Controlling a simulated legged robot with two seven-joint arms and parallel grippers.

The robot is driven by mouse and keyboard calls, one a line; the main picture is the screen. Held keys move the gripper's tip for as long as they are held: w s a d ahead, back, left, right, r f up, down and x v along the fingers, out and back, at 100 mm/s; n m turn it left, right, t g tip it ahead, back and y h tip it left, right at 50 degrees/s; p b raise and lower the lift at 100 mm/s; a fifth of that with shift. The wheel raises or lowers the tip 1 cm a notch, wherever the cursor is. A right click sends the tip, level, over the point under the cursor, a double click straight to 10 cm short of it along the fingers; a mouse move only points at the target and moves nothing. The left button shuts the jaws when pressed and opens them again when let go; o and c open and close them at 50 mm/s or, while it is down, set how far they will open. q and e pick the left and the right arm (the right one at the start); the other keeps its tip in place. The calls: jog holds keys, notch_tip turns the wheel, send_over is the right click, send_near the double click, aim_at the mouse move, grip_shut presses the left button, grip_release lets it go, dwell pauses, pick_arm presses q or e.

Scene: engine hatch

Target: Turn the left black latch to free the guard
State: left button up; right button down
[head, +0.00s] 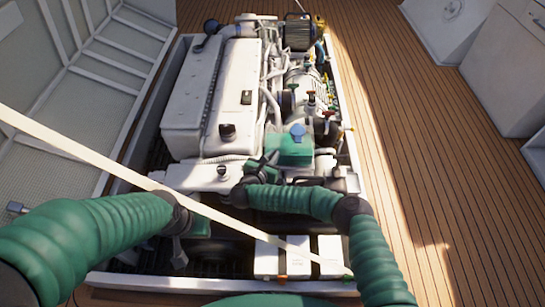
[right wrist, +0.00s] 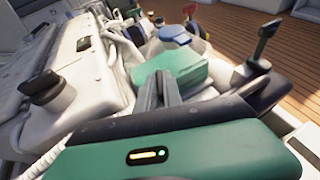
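A black latch (head: 227,131) stands on the white engine cover, left of the green box (head: 290,150) with a blue cap. In the right wrist view a black latch (right wrist: 45,88) shows at the left and another black lever (right wrist: 264,45) at the right. I cannot tell for sure which one holds the guard. My right gripper (head: 266,160) is just left of the green box, right of and nearer than the latch, apart from it. Its two grey fingers (right wrist: 160,80) lie close together with nothing seen between them. My left gripper (head: 180,258) hangs low over the dark front bay; its fingers are unclear.
The white engine (head: 210,90) fills the hatch, with hoses and pipes on its right side. A pale strap (head: 105,160) crosses diagonally in front. White boxes (head: 300,257) stand at the near end. The wooden deck (head: 430,150) at the right is clear.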

jog(key=shift+r+p, duration=0.2)
jog(key=shift+p, duration=0.15)
jog(key=n+y+p, duration=0.2)
jog(key=y, duration=0.1)
jog(key=shift+d+r+n+t, duration=0.15)
jog(key=shift+d+n+t, duration=0.15)
jog(key=shift+t, duration=0.1)
jog(key=shift+f+n+y, duration=0.35)
jog(key=shift+n+y, duration=0.65)
jog(key=shift+y, duration=0.1)
jog(key=shift+a, duration=0.1)
jog(key=c, duration=1.5)
grip_release()
